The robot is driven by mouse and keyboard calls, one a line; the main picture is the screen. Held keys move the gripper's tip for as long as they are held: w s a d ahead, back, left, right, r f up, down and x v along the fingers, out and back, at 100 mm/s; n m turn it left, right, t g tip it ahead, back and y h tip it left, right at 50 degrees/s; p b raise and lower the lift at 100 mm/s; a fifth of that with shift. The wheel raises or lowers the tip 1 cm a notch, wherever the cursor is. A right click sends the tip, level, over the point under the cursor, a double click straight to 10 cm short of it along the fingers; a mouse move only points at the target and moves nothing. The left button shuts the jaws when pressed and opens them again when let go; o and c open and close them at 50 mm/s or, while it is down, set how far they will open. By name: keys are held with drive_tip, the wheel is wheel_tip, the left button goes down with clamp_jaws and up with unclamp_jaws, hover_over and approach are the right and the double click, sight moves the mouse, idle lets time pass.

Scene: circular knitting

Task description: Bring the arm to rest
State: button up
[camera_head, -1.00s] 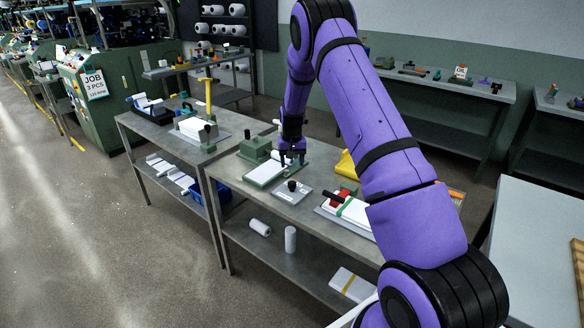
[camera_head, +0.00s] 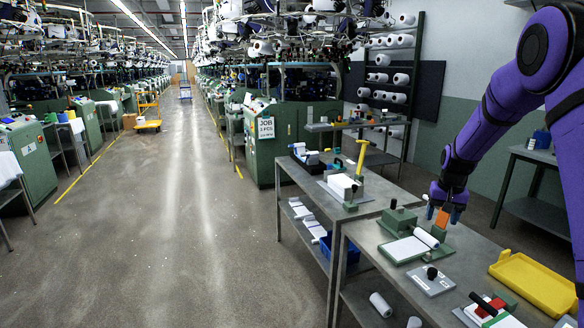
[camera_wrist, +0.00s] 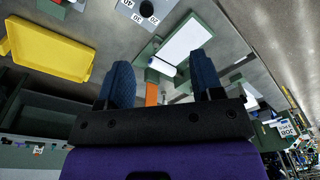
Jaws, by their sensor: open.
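My arm reaches in from the right of the head view, bent down at the elbow. My gripper (camera_head: 444,211) hangs over the metal workbench (camera_head: 386,272), beside a green device with a white pad (camera_head: 404,249). In the wrist view, the two dark blue fingers of my gripper (camera_wrist: 162,66) stand wide apart. A small orange piece (camera_wrist: 151,94) shows between them, nearer the left finger. The orange piece also shows at the fingers in the head view (camera_head: 442,218). I cannot tell what it rests on.
A yellow tray (camera_head: 536,284) and a grey plate with a black knob (camera_head: 431,281) are on the bench. A second bench with a white stack (camera_head: 341,185) adjoins it. A green machine with a job sign (camera_head: 265,128) stands behind.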

drive_tip(key=s+a+r+n+t, duration=0.1)
drive_tip(key=s+a+r, duration=0.4)
drive_tip(key=s+r, duration=0.5)
drive_tip(key=s+a+r+n+t, duration=0.1)
drive_tip(key=s+a+r, duration=0.3)
drive_tip(key=s+r, duration=0.55)
drive_tip(key=s+a+r+n+t, duration=0.1)
drive_tip(key=s+a, duration=0.1)
drive_tip(key=s, duration=0.8)
drive_tip(key=s+a+r+n+t, duration=0.1)
drive_tip(key=s+a, duration=0.1)
drive_tip(key=s, duration=0.9)
drive_tip(key=shift+s+a+r, duration=0.3)
drive_tip(key=shift+a, duration=0.1)
